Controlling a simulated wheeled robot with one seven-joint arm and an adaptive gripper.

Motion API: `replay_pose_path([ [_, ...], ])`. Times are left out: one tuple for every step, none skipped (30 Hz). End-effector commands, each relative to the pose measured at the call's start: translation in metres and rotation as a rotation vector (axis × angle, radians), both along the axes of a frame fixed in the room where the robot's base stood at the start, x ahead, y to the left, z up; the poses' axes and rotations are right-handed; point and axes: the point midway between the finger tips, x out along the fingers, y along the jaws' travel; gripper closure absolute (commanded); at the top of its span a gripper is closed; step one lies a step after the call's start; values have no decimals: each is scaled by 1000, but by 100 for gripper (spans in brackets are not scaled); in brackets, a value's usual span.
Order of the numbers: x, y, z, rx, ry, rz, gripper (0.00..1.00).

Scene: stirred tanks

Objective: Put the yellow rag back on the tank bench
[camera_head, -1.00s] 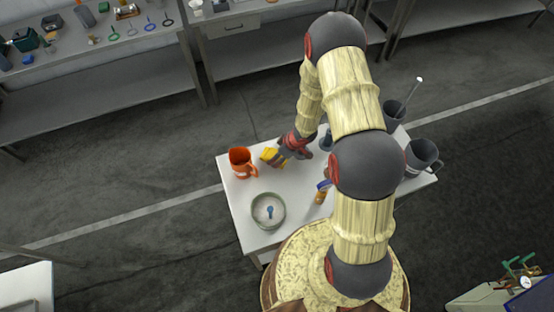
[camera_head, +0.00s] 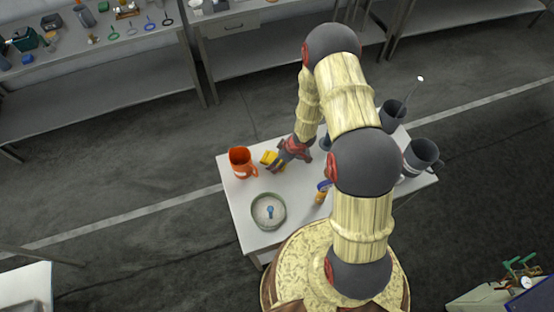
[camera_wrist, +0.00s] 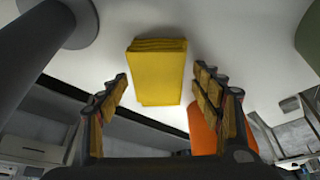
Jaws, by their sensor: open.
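The yellow rag (camera_head: 269,158) lies folded on the white bench (camera_head: 240,214), just right of the orange jug. In the wrist view the yellow rag (camera_wrist: 158,72) shows as a flat folded block ahead of the fingers, roughly centred between them. My gripper (camera_head: 279,163) is low over the bench at the rag's right side in the head view, and partly covers it. In the wrist view my gripper (camera_wrist: 160,100) has its two fingers spread wide with nothing held. Whether a finger touches the rag I cannot tell.
An orange jug (camera_head: 241,161) stands close left of the rag; it also shows in the wrist view (camera_wrist: 202,132). A round bowl (camera_head: 268,222) with a blue item sits in front. Grey jugs (camera_head: 421,155) stand at the right. A long bench (camera_head: 95,70) with tools is behind.

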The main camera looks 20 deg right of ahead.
Motion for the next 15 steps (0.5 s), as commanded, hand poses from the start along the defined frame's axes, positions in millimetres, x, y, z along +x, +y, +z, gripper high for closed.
replay_pose_path([
  [0,0,0,0,0,0,34],
  [0,0,0,0,0,0,34],
  [0,0,0,0,0,0,34],
  [0,0,0,0,0,0,34],
  [0,0,0,0,0,0,34],
  [0,0,0,0,0,0,34],
  [0,0,1,0,0,0,34],
  [0,0,3,0,0,0,34],
  [0,0,5,-1,-1,0,34],
  [-1,-1,8,0,-1,0,34],
  [-1,-2,11,0,-1,0,34],
  [-2,-4,16,-1,-2,-1,34],
  [-4,-5,21,-1,-2,-1,34],
  [-5,-6,26,-1,-2,-1,34],
  [-7,-9,33,0,-3,-2,34],
])
